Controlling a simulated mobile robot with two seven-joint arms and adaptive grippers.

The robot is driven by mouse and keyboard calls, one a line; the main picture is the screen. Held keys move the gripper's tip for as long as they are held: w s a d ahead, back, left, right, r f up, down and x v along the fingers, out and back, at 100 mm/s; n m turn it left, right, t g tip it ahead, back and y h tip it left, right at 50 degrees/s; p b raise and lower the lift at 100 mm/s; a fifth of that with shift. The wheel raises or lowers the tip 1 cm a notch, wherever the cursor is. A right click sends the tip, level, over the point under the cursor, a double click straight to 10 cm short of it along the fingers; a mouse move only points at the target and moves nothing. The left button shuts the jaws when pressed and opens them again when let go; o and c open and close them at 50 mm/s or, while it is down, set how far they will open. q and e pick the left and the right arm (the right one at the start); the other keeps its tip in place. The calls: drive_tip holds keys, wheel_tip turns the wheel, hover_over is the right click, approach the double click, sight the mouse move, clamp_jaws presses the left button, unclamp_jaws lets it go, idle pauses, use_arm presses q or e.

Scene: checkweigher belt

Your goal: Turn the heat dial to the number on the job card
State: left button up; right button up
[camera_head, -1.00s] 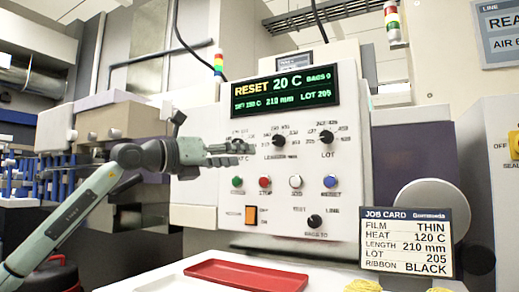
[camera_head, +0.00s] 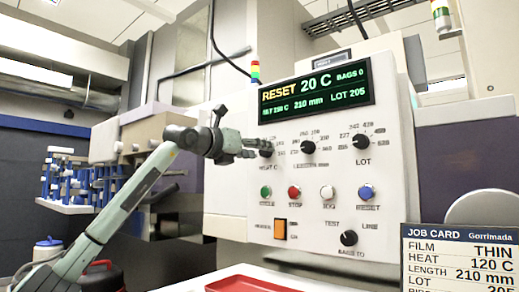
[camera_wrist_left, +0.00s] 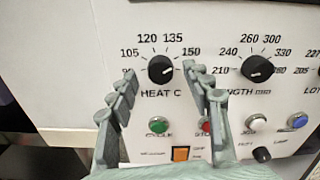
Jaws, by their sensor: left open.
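The heat dial, a black knob labelled HEAT C, is on the white control panel. In the left wrist view the dial (camera_wrist_left: 160,69) shows whole, with marks including 105, 120, 135 and 150 around it. Its pointer seems to face right, towards 150. In the head view the dial (camera_head: 266,149) is partly covered by my left gripper (camera_head: 248,150). That gripper is open, its fingers either side of the dial in the wrist view; I cannot tell whether they touch it. The job card (camera_head: 460,232) reads HEAT 120 C. The display (camera_head: 316,90) shows RESET, 20 C and a small set line.
To the right of the heat dial are the length dial (camera_head: 307,147) and lot dial (camera_head: 361,142). Several coloured buttons, an orange switch (camera_head: 280,228) and a lower knob (camera_head: 348,238) sit below. A red tray (camera_head: 262,284) lies in front of the panel.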

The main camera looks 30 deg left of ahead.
use_arm(q)
drive_tip(key=shift+w, duration=0.5)
use_arm(e)
drive_tip(key=shift+w+f, duration=0.1)
drive_tip(key=shift+f, duration=0.15)
use_arm(q)
drive_tip(key=shift+c, duration=0.4)
clamp_jaws()
